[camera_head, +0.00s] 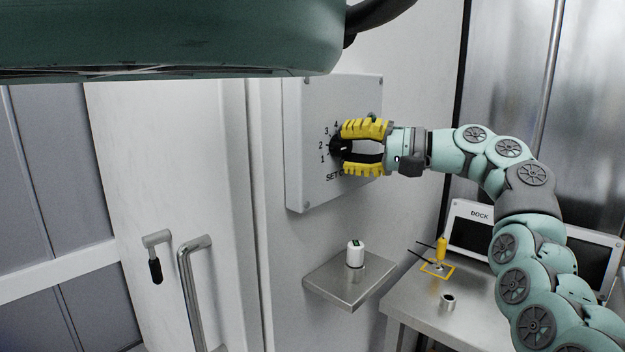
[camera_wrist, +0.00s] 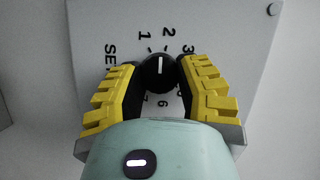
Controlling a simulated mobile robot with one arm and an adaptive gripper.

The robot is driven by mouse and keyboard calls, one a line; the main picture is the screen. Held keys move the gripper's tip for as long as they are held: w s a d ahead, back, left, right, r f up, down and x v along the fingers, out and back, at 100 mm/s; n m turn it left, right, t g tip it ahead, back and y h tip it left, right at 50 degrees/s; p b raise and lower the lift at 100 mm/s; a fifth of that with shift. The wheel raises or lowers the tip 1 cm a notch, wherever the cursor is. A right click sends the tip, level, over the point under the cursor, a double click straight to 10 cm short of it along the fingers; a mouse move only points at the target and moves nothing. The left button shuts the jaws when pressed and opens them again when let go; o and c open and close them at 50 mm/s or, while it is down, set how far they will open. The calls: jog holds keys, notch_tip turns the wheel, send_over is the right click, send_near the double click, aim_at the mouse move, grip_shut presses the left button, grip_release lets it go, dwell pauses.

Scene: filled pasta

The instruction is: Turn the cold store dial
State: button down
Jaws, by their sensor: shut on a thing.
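The cold store dial is a round black knob (camera_wrist: 159,72) with a white pointer line, set on a pale panel (camera_head: 305,188) marked with numbers and "SET". In the wrist view the white line points toward the gap between 1 and 2. My gripper (camera_head: 348,147) with yellow ribbed fingers faces the panel, and its fingertips are shut on the knob from both sides. In the head view the fingers hide part of the knob (camera_head: 337,146) and some of the numbers.
A small steel shelf (camera_head: 322,288) below the panel holds a white bottle-like item (camera_head: 355,253). A steel table (camera_head: 408,307) at right carries a yellow-handled tool (camera_head: 441,249), a small metal cup (camera_head: 447,301) and a "DOCK" screen (camera_head: 472,238). Door handles (camera_head: 190,262) stand at left.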

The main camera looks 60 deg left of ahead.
jog(key=n+t+h+b, duration=0.1)
jog(key=n+t, duration=0.1)
jog(key=n, duration=0.2)
jog(key=shift+n, duration=0.3)
jog(key=shift+b, duration=0.3)
jog(key=c, duration=0.5)
grip_release()
jog(key=shift+c, duration=0.2)
jog(key=shift+r, duration=0.1)
jog(key=v, duration=1.2)
jog(key=shift+r, duration=0.1)
